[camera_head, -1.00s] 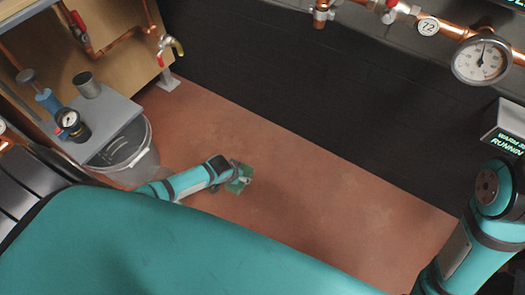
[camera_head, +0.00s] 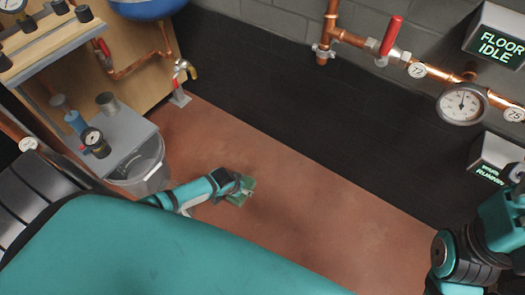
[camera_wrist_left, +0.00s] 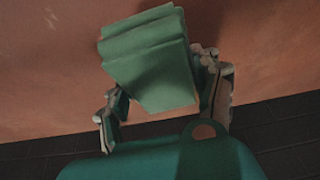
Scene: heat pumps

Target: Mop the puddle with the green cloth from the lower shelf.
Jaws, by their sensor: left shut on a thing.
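My left gripper (camera_head: 241,188) reaches down over the red-brown floor (camera_head: 290,215) and is shut on the green cloth (camera_head: 236,198). In the left wrist view the folded cloth (camera_wrist_left: 150,60) sits between the two fingers of the left gripper (camera_wrist_left: 166,85), with layered folds at its far end. I cannot tell whether the cloth touches the floor. No clear outline of a puddle shows; the cloth and arm cover part of the floor. My right arm shows at the right edge, but its gripper is out of view.
The dark wall (camera_head: 300,100) bounds the floor, with copper pipes and a gauge (camera_head: 462,104) above. Open floor lies right of the cloth.

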